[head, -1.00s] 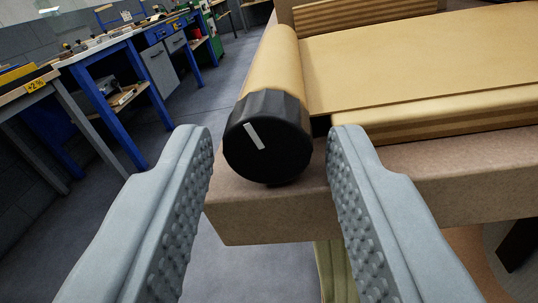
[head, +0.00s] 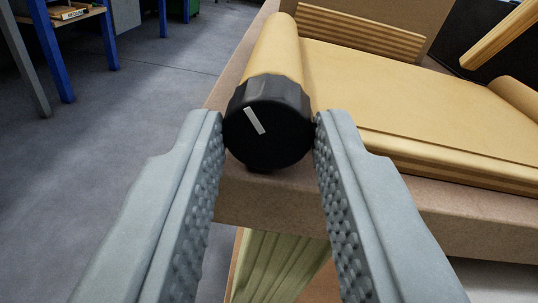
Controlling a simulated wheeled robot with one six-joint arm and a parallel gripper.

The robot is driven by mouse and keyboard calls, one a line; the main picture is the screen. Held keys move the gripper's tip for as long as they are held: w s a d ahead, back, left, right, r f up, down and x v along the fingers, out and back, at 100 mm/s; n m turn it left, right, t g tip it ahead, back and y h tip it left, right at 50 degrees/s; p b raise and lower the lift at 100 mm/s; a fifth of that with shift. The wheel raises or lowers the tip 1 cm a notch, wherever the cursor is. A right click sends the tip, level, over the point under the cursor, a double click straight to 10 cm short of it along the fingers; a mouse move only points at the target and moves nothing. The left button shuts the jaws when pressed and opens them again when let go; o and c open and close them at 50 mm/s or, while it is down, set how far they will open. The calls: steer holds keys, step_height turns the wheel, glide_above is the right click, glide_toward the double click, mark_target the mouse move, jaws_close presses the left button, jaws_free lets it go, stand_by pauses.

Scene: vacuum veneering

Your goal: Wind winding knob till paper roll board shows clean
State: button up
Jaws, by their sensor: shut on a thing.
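The black winding knob (head: 268,130) sits on the near end of the paper roll (head: 274,52), with a white mark tilted to the upper left. My gripper (head: 268,135) is shut on the knob, one ridged grey finger on each side. Tan paper runs from the roll to the right over the board (head: 425,105) and covers the part in view. The paper looks plain. The board's far right part is out of view.
A brown bench edge (head: 430,205) lies below the board. Pale slats (head: 280,262) show under it. A second roll (head: 518,92) is at the right. Blue-legged tables (head: 50,45) stand at the upper left, with open grey floor between.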

steer(key=o, duration=0.7)
steer(key=s+d, duration=0.2)
steer(key=s, duration=1.5)
steer(key=shift+d+r, duration=0.2)
